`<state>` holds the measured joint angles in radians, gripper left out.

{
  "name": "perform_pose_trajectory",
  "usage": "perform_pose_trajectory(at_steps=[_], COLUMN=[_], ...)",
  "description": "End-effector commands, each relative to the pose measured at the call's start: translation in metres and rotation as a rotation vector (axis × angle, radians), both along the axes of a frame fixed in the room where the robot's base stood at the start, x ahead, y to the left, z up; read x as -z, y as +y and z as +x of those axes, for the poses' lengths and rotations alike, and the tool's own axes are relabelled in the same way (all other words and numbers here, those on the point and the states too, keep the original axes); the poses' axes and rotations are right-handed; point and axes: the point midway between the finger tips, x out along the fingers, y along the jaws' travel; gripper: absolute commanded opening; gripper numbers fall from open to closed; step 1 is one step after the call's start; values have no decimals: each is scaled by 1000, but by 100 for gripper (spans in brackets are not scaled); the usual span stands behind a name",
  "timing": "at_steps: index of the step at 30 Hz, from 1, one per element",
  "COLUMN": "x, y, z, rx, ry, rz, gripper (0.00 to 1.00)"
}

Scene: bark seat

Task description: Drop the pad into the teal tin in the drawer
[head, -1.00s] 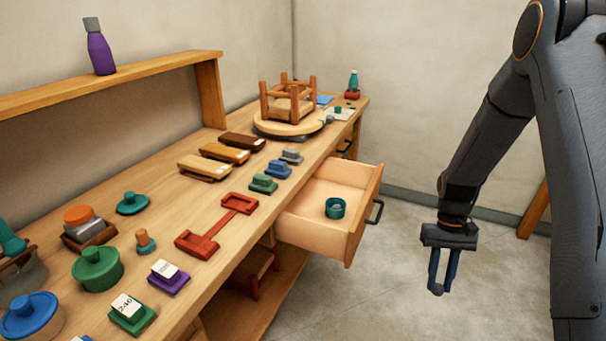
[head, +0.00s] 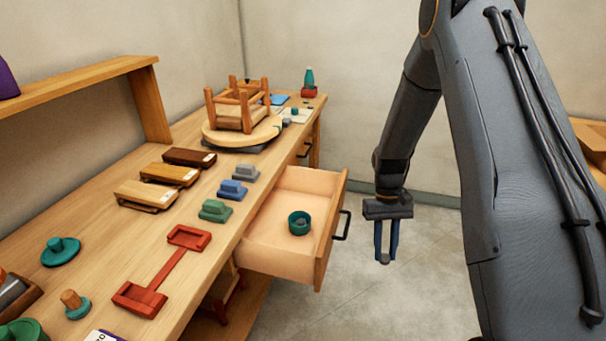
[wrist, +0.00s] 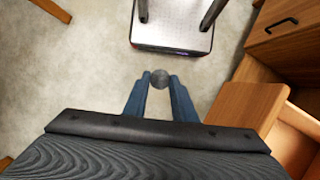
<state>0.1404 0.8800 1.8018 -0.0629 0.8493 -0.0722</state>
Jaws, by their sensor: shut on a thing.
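My gripper (head: 385,257) hangs over the floor to the right of the open drawer, pointing down. Its blue fingers are shut on a small round grey pad (wrist: 159,79), which shows between the fingertips in the wrist view. In the head view the pad is a small dark bit at the fingertips. The teal tin (head: 299,223) stands open at the top inside the pulled-out drawer (head: 270,262), near its front panel. Something pale shows inside the tin, too small to make out. The gripper is apart from both drawer and tin.
The drawer front with a dark handle (head: 341,226) stands between my gripper and the tin. The workbench (head: 115,232) holds a red holder (head: 160,272), several coloured blocks and an upturned stool (head: 238,105) on a round board.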

Motion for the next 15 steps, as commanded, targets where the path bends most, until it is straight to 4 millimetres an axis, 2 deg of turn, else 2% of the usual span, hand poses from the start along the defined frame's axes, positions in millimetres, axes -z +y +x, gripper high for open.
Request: perform_pose_trajectory(at_steps=[1, 4, 14, 15], x=[-13, -25, -49, -47], y=[2, 6, 11, 20], z=[-4, -6, -12, -14], rx=[-3, -13, -18, 33], ry=[0, 0, 0, 0], rz=[0, 0, 0, 1], gripper=[4, 4, 4, 4])
